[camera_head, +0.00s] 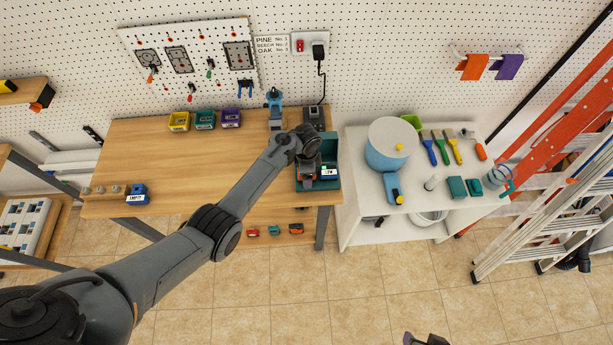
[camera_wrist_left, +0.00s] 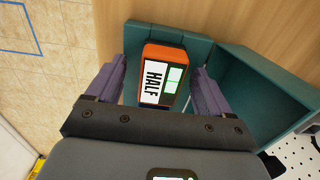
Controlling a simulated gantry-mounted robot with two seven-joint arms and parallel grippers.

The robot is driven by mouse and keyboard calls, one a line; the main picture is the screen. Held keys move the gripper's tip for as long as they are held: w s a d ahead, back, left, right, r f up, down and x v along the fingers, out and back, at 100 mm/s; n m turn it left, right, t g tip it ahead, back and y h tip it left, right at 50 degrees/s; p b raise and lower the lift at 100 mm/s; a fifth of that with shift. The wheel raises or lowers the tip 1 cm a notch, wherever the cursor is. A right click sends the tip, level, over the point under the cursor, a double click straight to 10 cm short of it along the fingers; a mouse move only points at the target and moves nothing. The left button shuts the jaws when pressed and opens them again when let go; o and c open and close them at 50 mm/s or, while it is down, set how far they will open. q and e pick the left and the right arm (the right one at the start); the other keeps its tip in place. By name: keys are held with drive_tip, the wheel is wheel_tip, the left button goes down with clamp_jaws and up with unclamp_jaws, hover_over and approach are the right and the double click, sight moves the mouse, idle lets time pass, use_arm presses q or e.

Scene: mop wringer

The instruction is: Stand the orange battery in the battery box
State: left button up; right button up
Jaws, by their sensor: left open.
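The orange battery (camera_wrist_left: 176,54) has a white and green label reading HALF. In the left wrist view it is inside one compartment of the teal battery box (camera_wrist_left: 226,42); I cannot tell whether it rests on the floor there. My left gripper (camera_wrist_left: 159,70) is open, its purple-grey fingers on either side of the battery with small gaps. In the head view the box (camera_head: 331,150) is at the bench's right end, and my left gripper (camera_head: 318,171) is over it, largely hiding the battery. A dark tip (camera_head: 425,339) at the bottom edge may be my right gripper.
The box's other compartment looks empty in the wrist view. A blue item labelled EMPTY (camera_head: 137,194) is at the wooden bench's (camera_head: 185,160) front left. Yellow (camera_head: 179,122), green and purple bins line its back. A white table (camera_head: 365,215) with paint tools is right. The bench's middle is clear.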

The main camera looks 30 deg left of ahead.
use_arm(q)
wheel_tip(320, 180, up, 10)
drive_tip(key=r, duration=0.1)
drive_tip(key=s+a+f+n+t+y+p, duration=0.1)
drive_tip(key=s+n, duration=0.2)
drive_tip(key=s, duration=0.5)
drive_tip(key=s+f+n+t+p, duration=0.1)
drive_tip(key=s+f+n+p, duration=0.1)
drive_tip(key=s, duration=0.6)
drive_tip(key=s+d+r+n, duration=0.2)
drive_tip(key=s+r, duration=0.2)
drive_tip(key=s, duration=0.3)
drive_tip(key=s+d+r+n+t+h, duration=0.1)
drive_tip(key=s+d+r+n, duration=0.1)
drive_tip(key=s+r, duration=0.3)
drive_tip(key=s, duration=0.3)
drive_tip(key=shift+s+d+r+t+p, duration=0.25)
drive_tip(key=shift+t+p, duration=0.05)
drive_tip(key=shift+p, duration=0.1)
